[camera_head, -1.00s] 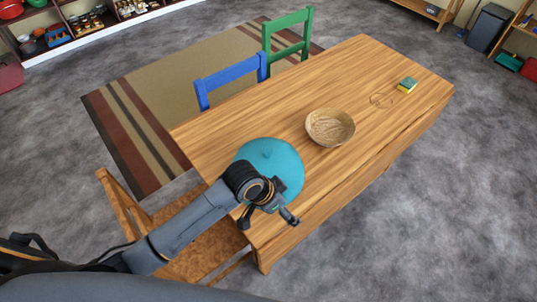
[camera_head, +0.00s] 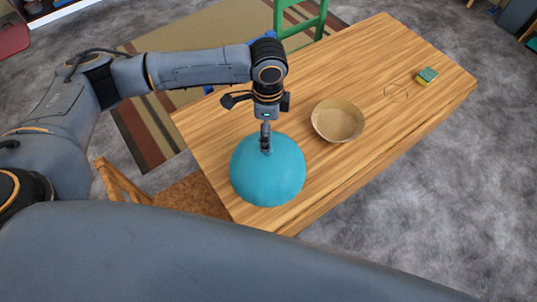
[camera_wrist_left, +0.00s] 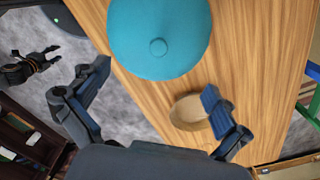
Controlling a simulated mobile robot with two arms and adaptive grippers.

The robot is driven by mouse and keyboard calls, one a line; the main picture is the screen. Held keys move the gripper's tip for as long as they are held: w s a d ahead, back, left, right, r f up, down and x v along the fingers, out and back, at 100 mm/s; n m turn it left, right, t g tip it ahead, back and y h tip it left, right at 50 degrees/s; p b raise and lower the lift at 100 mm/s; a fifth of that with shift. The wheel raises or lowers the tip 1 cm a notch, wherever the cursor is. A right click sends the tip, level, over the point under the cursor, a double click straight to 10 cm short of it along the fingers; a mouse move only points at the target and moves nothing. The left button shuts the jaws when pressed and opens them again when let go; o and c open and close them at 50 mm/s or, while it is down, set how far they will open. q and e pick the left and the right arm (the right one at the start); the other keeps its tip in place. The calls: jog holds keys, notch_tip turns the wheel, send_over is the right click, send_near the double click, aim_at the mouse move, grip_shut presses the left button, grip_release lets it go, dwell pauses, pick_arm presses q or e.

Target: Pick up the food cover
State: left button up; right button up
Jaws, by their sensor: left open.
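The food cover (camera_head: 268,178) is a teal dome standing on the wooden table near its near-left end. It also shows at the top of the left wrist view (camera_wrist_left: 150,20), with a small round knob (camera_wrist_left: 158,47) on its crown. My left gripper (camera_head: 265,142) is over the cover's far upper side, near the knob, which it hides in the head view. In the left wrist view my left gripper (camera_wrist_left: 155,88) has its fingers wide apart with nothing between them. My right gripper (camera_wrist_left: 38,66) shows at the left of that view, small, with its fingers apart and empty.
A woven bowl (camera_head: 338,121) stands close to the right of the cover. A green and yellow sponge (camera_head: 427,75) and thin glasses-like wire lie farther right. A wooden chair (camera_head: 170,192) is at the near-left table end, a green chair (camera_head: 301,18) behind the table.

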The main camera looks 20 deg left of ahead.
pick_arm(q)
send_near(268, 160)
jog(key=shift+w+a+f+p, duration=0.2)
jog(key=shift+w+f, duration=0.15)
jog(key=shift+w, duration=0.15)
jog(key=shift+w+a+f+p, duration=0.1)
jog(key=shift+w+f+p, duration=0.05)
jog(key=shift+w+f, duration=0.4)
jog(key=shift+f, duration=0.35)
jog(key=shift+f+p, duration=0.35)
jog(key=shift+p, duration=0.05)
jog(key=f, duration=0.2)
jog(key=f+p, duration=0.1)
jog(key=shift+s+f, duration=0.2)
jog(key=shift+f, duration=0.55)
jog(key=shift+c, duration=0.2)
